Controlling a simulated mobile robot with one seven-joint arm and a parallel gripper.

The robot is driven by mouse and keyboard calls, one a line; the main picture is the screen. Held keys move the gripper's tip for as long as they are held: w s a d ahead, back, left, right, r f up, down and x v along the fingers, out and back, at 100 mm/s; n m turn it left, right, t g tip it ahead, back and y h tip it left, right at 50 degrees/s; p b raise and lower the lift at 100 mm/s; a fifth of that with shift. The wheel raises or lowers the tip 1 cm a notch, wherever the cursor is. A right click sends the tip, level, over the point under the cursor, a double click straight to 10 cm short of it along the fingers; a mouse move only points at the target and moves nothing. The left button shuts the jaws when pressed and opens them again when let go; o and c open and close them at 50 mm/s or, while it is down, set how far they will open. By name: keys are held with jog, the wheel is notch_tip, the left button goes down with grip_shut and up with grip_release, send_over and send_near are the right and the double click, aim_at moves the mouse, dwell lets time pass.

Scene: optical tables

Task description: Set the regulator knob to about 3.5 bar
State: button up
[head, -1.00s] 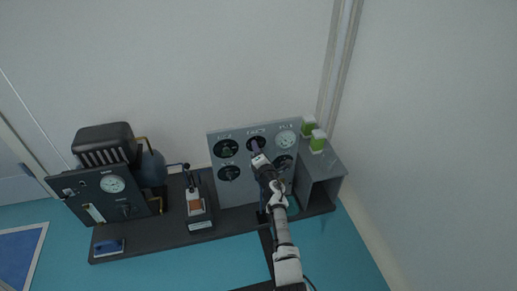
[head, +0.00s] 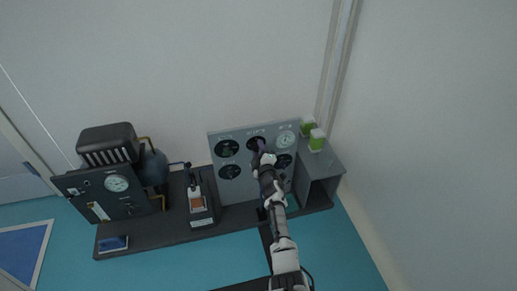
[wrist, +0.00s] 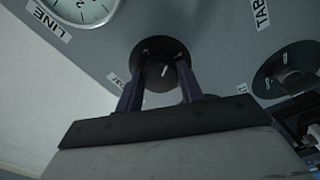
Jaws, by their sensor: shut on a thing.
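A grey upright panel (head: 240,190) carries several round black dials and a white gauge (head: 285,138) at its top right. My gripper (head: 261,148) is at the top-middle black dial. In the wrist view, my gripper (wrist: 160,82) has its two dark fingers on either side of a dark knob (wrist: 163,70) with a pale pointer mark, and is shut on it. The knob's label is mostly hidden by a finger. The white gauge, labelled LINE, is partly cut off at the wrist view's upper left (wrist: 85,8). Its reading is too small to tell.
Another black dial (wrist: 288,70) sits beside the knob. A grey open box (head: 322,172) with green-and-white items (head: 317,139) stands right of the panel. A device with a copper-coloured block (head: 195,197) and a dark gauge unit (head: 85,190) stand to the left.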

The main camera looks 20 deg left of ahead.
jog(key=shift+r+m, duration=0.15)
jog(key=shift+m, duration=0.75)
jog(key=shift+p, duration=0.3)
jog(key=o, duration=1)
jog(key=shift+s, duration=0.1)
jog(key=shift+p+v, duration=3.95)
jog(key=shift+v, duration=2.85)
